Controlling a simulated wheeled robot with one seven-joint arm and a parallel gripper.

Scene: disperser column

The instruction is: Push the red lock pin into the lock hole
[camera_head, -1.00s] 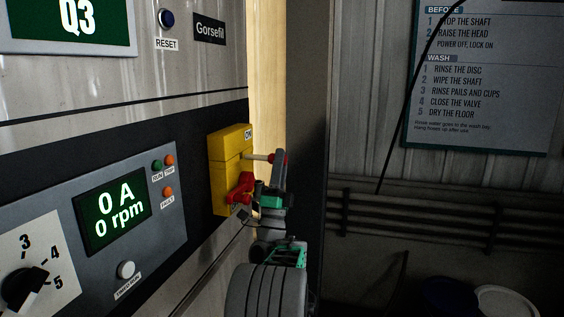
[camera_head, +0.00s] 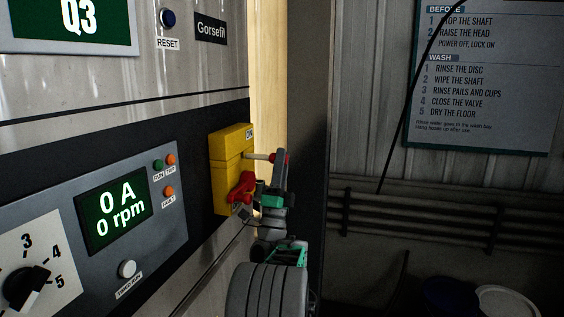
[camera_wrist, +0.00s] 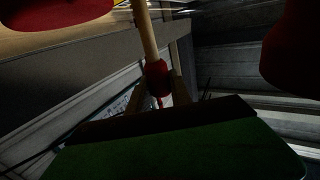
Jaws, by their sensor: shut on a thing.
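The yellow switch box (camera_head: 226,178) is on the dark panel, with an "ON" label at its upper right. A red rotary handle (camera_head: 242,187) sits on its lower front. The lock pin's pale rod (camera_head: 258,157) sticks out level from the box's upper part. Its red end is at my gripper (camera_head: 281,160), which is shut on the pin right of the box. In the dark wrist view the pale rod (camera_wrist: 145,32) runs down to a red part (camera_wrist: 158,78). The lock hole and the rod's tip are not visible.
A grey control panel with a lit display (camera_head: 113,208) reads 0 A and 0 rpm, left of the box. A dark upright post (camera_head: 305,120) stands close behind my gripper. Pipes (camera_head: 440,215) run along the far wall, beneath a wash instruction sign (camera_head: 480,75). Pails stand low at right.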

